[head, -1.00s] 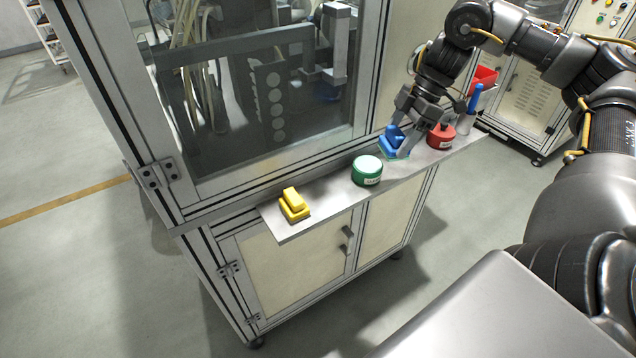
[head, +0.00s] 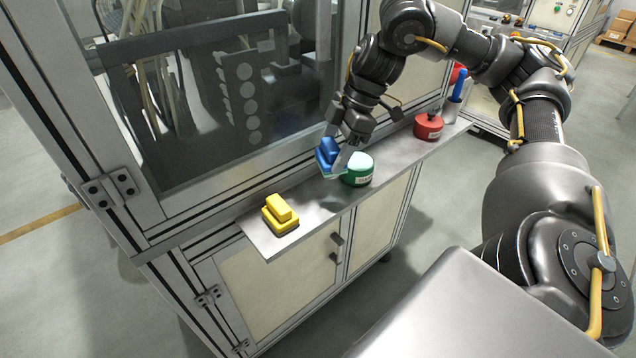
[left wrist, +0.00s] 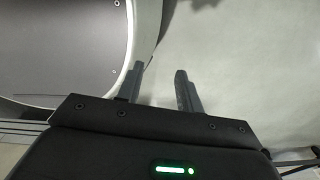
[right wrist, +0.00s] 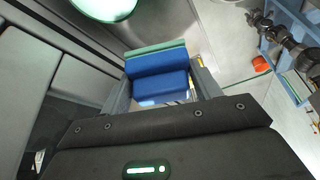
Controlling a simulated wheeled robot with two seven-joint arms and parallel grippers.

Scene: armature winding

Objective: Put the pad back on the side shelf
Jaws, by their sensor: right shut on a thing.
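My right gripper (head: 340,148) is shut on a blue pad (head: 327,153) with a pale green underside. In the head view the pad is over the side shelf (head: 318,205), just left of the green tin; I cannot tell whether it touches the shelf. In the right wrist view the pad (right wrist: 158,78) sits between the two fingers. A yellow pad (head: 279,213) lies on the shelf's near left end. My left gripper (left wrist: 160,80) shows only in the left wrist view, open and empty above the floor.
A green tin (head: 358,170) with a pale top stands right beside the held pad. Farther right on the shelf are a red tin (head: 428,127) and a holder with a blue-handled tool (head: 459,85). The machine's glass front rises behind the shelf. Bare shelf lies between both tins.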

